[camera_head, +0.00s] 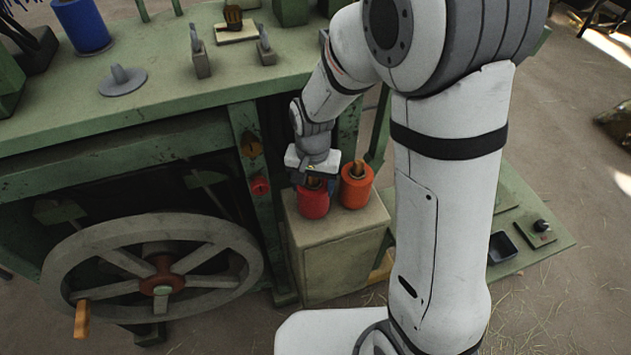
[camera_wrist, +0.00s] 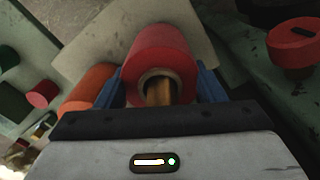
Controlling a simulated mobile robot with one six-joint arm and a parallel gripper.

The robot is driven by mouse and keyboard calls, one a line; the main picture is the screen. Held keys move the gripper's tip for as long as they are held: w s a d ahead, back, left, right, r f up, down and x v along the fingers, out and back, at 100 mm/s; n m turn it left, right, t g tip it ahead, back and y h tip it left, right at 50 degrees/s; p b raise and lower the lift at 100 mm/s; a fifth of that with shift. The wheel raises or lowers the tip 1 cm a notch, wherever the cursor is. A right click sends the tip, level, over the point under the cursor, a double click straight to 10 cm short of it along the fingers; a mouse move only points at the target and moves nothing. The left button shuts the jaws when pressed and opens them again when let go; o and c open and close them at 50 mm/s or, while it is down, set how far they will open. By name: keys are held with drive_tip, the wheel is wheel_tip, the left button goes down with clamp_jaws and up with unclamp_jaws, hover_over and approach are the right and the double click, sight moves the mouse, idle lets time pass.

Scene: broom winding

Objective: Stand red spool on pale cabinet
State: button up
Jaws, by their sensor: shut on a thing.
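The red spool (camera_head: 313,204) is upright over the top of the pale cabinet (camera_head: 340,262), towards its left side. My gripper (camera_head: 315,182) points down from above and is shut on the red spool. In the wrist view the red spool (camera_wrist: 160,52) sits between my blue fingers (camera_wrist: 160,86), with its hollow core facing the camera. The cabinet's pale top (camera_wrist: 92,38) shows beyond it. I cannot tell for certain whether the spool's base touches the cabinet top.
An orange spool (camera_head: 356,188) stands on the cabinet just right of the red one, very close. The green machine bench (camera_head: 170,100) with a large spoked wheel (camera_head: 160,270) is to the left. The cabinet's front top area is clear.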

drive_tip(key=shift+s, duration=0.1)
drive_tip(key=shift+f, duration=0.2)
drive_tip(key=o, duration=1.2)
drive_tip(key=shift+c, duration=0.2)
wheel_tip(320, 180, up, 12)
drive_tip(key=shift+r+b, duration=0.2)
drive_tip(key=shift+b, duration=0.2)
drive_tip(key=s+d+r+n+t, duration=0.1)
drive_tip(key=s+d+r, duration=0.1)
drive_tip(key=s+d, duration=0.4)
drive_tip(key=s+d+r+n+t, duration=0.1)
drive_tip(key=s+d+r+t, duration=0.1)
drive_tip(key=s+d, duration=0.5)
drive_tip(key=shift+s+d+r+n, duration=0.3)
drive_tip(key=shift+d+r+n, duration=0.05)
drive_tip(key=shift+d+n, duration=0.1)
